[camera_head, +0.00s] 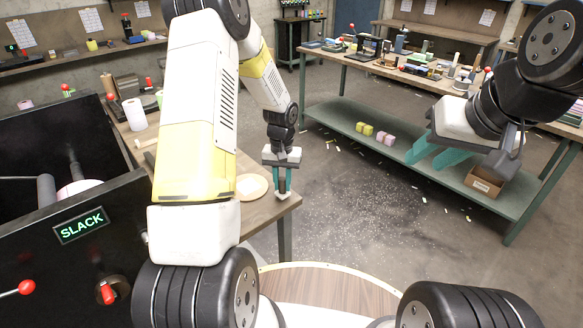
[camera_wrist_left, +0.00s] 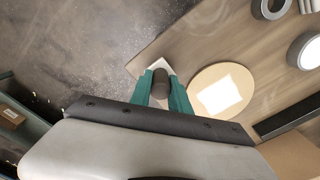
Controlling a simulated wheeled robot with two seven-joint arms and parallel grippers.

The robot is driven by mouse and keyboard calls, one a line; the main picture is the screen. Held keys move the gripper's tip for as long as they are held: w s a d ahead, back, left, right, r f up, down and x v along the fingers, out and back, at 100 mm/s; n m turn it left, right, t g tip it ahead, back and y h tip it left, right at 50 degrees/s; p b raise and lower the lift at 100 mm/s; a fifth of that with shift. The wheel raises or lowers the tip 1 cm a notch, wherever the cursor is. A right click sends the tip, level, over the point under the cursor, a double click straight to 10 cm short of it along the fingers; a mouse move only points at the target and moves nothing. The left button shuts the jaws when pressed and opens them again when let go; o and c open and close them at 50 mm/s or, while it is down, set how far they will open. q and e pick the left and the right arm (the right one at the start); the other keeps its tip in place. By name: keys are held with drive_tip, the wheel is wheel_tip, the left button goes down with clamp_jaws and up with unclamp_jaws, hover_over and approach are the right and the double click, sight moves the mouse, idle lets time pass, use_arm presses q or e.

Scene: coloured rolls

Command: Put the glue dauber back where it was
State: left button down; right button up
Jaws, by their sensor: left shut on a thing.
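My left gripper (camera_head: 281,186) is shut on the glue dauber (camera_head: 283,195), which has a dark grip and a pale end pointing down. The dauber is upright over the near corner of the wooden table; I cannot tell whether it touches the top. In the left wrist view, the dark round top of the dauber (camera_wrist_left: 160,84) sits between the teal fingers of the left gripper (camera_wrist_left: 162,92). A round tan board (camera_head: 259,181) with a white sheet lies beside it and shows in the wrist view (camera_wrist_left: 208,72). My right gripper (camera_head: 437,150) has its teal fingers apart and empty.
The wooden table (camera_head: 284,203) also bears a white roll (camera_head: 134,114) further back. A black machine with a green SLACK sign (camera_head: 81,225) stands at left. A teal-framed bench (camera_head: 395,158) with several items stands at right. The floor between is open, with scattered scraps.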

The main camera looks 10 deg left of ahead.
use_arm(q)
drive_tip(key=shift+f, duration=0.55)
drive_tip(key=c, duration=1.1)
unclamp_jaws()
drive_tip(key=shift+c, duration=0.2)
